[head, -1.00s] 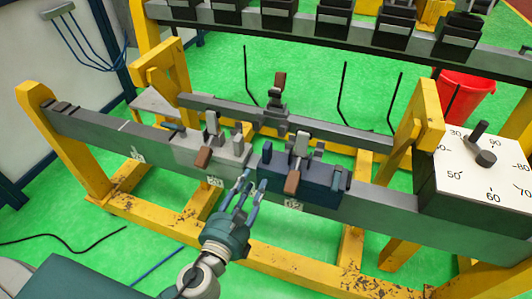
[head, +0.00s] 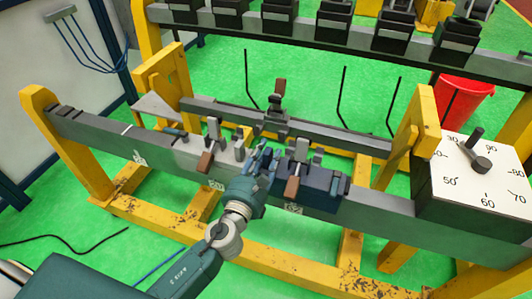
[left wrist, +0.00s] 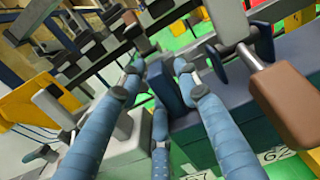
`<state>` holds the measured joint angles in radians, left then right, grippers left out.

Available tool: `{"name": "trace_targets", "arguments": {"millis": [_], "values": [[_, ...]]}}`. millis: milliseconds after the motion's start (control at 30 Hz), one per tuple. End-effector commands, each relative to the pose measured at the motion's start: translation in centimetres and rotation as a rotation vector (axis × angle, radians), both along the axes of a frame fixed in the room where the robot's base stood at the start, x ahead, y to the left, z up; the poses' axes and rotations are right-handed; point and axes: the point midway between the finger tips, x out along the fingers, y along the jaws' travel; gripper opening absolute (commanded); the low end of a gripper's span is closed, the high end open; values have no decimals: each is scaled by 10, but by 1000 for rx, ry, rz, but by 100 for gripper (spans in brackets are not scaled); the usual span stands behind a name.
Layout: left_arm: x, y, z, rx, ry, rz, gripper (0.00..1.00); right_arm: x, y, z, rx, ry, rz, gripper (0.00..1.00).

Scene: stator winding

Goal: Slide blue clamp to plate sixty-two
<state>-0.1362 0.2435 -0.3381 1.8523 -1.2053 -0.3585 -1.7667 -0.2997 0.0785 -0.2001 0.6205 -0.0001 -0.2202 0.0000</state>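The blue clamp (head: 325,186), dark blue with a brown-handled lever (head: 292,186), sits on the long grey rail (head: 378,213). The white plate marked 62 (head: 293,209) is on the rail's front face, just below the clamp; it also shows in the left wrist view (left wrist: 273,155). My left gripper (head: 262,157) is over the rail at the clamp's left end. In the left wrist view its fingers (left wrist: 157,75) are spread on both sides of the clamp's upright blue post (left wrist: 166,86). I cannot tell whether they touch it. My right gripper is not in view.
A grey clamp (head: 225,160) stands on the rail close to the left of my gripper. A white dial box (head: 478,180) stands at the rail's right end. Yellow frame posts (head: 75,150) hold the rail. The rail between blue clamp and dial box is clear.

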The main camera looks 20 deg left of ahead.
Motion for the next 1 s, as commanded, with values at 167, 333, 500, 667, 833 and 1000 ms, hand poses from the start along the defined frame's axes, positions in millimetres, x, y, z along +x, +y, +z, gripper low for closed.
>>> {"name": "trace_targets", "arguments": {"millis": [167,333,500,667,833,1000], "values": [[0,0,0,0,0,0,33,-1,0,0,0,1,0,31],[0,0,0,0,0,0,7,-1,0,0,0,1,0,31],[0,0,0,0,0,0,0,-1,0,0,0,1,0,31],[0,-7,1,0,0,0,0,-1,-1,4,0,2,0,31],[0,-7,0,-1,0,-2,0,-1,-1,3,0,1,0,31],[0,-8,0,-1,0,-2,33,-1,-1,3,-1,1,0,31]]}}
